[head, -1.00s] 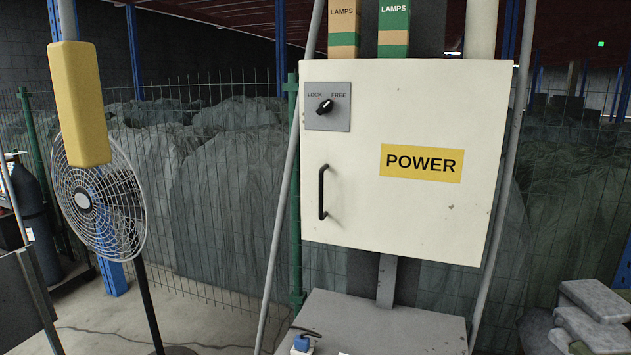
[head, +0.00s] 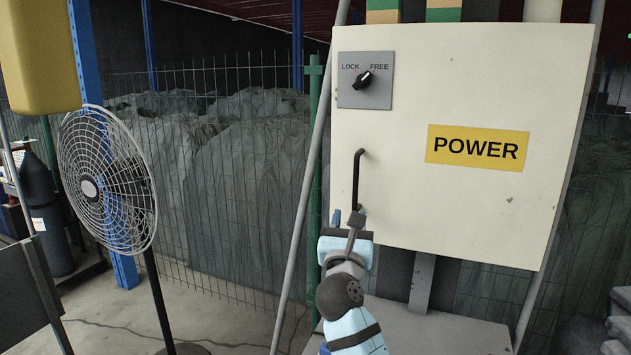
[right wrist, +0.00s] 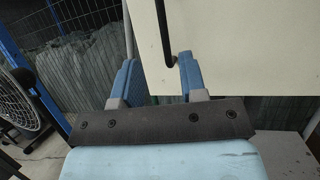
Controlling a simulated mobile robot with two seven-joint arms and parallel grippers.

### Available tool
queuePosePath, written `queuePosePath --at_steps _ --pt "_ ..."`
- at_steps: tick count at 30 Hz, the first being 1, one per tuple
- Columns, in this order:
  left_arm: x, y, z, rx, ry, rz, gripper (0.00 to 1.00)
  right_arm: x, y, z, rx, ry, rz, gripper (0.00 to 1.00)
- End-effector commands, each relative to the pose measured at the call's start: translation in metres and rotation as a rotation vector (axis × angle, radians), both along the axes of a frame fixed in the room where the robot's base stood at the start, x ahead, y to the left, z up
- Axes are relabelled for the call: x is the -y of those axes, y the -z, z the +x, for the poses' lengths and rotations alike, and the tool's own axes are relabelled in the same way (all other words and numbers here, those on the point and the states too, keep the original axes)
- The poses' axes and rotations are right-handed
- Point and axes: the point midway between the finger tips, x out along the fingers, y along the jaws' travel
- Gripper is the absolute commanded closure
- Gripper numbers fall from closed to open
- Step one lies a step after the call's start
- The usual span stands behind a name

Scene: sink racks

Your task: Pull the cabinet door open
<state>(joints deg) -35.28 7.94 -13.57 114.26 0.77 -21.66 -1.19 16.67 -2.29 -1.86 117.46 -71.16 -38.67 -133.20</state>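The cream cabinet door (head: 450,190) with a yellow POWER label looks shut in the head view. Its black vertical bar handle (head: 356,180) is on the left side of the door. The lock knob (head: 364,82) above it points toward FREE. My right gripper (head: 346,218) is at the lower end of the handle. In the right wrist view my right gripper (right wrist: 157,75) has its two blue fingers spread apart. The handle (right wrist: 164,38) shows between and beyond them, closer to the right finger; I cannot tell if they touch. My left gripper is not in view.
A standing fan (head: 106,185) is at the left, with a yellow box-shaped thing (head: 38,55) above it. A wire fence (head: 225,230) runs behind. A grey surface (head: 445,328) lies under the cabinet. Grey blocks (head: 620,325) are at the lower right.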

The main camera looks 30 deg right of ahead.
Motion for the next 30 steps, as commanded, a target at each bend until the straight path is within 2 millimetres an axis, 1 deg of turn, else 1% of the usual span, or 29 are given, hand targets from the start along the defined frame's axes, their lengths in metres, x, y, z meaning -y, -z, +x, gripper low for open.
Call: queuePosePath --at_steps 5,15,21,24,30 --pt "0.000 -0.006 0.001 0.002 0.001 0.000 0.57 0.011 -0.010 0.013 -0.003 0.008 -0.009 0.61" --pt "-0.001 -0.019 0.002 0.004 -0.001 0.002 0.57 0.052 -0.037 0.065 -0.003 0.005 -0.005 0.61" --pt "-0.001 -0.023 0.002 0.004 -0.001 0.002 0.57 0.070 -0.048 0.088 -0.003 0.004 -0.004 0.61" --pt "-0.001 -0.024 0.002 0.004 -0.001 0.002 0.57 0.075 -0.051 0.095 -0.002 0.003 -0.005 0.61" --pt "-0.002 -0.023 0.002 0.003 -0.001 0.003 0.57 0.079 -0.052 0.099 -0.003 0.003 -0.004 0.61"
